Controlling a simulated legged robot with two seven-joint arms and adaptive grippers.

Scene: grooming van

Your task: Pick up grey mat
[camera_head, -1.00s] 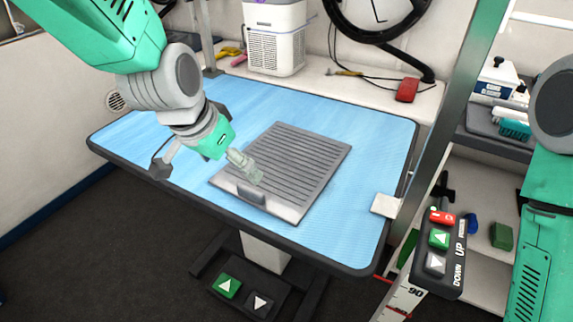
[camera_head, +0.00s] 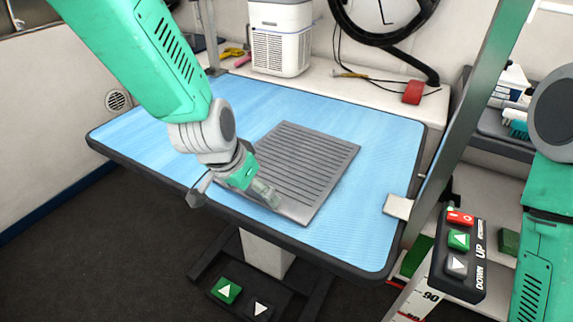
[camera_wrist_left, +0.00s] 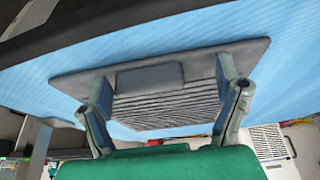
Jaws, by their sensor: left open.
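The grey mat (camera_head: 304,155), a flat ribbed panel, lies on the blue-topped table (camera_head: 373,165). In the left wrist view the mat (camera_wrist_left: 168,100) shows a raised grey block (camera_wrist_left: 150,77) on its near edge. My left gripper (camera_head: 238,200) is open at the mat's near left edge, and it hides the block in the head view. In the left wrist view its two fingers (camera_wrist_left: 165,97) stand apart, one either side of the block. I cannot tell whether they touch the mat. My right gripper is out of view; only part of my right arm shows at the right.
A white purifier-like box (camera_head: 281,40) and a red object (camera_head: 412,92) stand on the shelf behind the table. A grey post (camera_head: 455,130) and a button panel (camera_head: 460,255) are at the right. The table's right part is bare.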

